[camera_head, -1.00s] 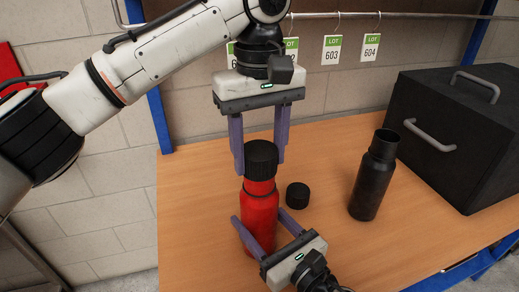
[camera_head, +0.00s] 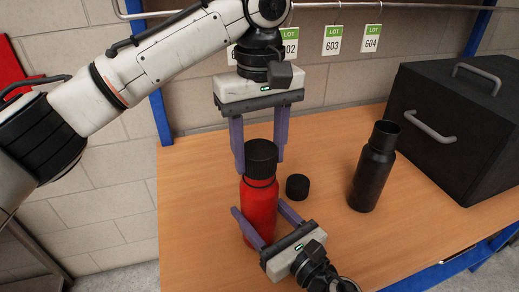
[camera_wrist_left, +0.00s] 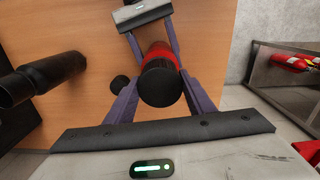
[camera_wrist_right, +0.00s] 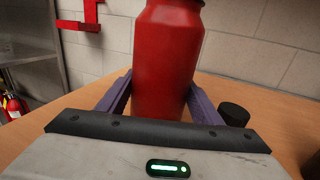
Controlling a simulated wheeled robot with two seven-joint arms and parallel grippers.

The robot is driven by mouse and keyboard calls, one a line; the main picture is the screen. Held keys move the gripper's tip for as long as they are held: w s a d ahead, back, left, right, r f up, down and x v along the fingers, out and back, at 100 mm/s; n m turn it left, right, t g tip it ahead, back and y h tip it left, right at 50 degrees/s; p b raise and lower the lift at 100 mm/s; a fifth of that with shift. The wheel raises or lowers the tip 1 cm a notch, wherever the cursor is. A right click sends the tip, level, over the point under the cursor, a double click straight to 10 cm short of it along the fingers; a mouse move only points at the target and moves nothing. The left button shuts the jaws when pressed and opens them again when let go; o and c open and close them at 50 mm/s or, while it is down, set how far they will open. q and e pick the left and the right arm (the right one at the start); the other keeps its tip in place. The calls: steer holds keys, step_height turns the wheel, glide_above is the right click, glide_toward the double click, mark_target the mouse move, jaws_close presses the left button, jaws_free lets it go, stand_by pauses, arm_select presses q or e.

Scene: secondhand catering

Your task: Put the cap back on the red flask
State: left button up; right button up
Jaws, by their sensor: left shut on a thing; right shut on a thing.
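The red flask (camera_head: 259,215) stands upright on the table. My right gripper (camera_head: 259,207) is shut around its body from the front; the right wrist view shows the red body (camera_wrist_right: 168,60) between the fingers. My left gripper (camera_head: 259,160) points down and is shut on a wide black cap (camera_head: 262,156), which sits at the flask's mouth. Almost no red neck shows below the cap; whether it is fully seated I cannot tell. The left wrist view shows the cap (camera_wrist_left: 160,83) from above, in line with the flask.
A smaller black cap (camera_head: 297,187) lies on the table (camera_head: 330,235) just right of the red flask. An uncapped black flask (camera_head: 371,175) stands farther right, before a large black box (camera_head: 455,130) with handles. Lot tags hang from a rail behind.

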arm_select(q)
steer(key=shift+f, duration=0.55)
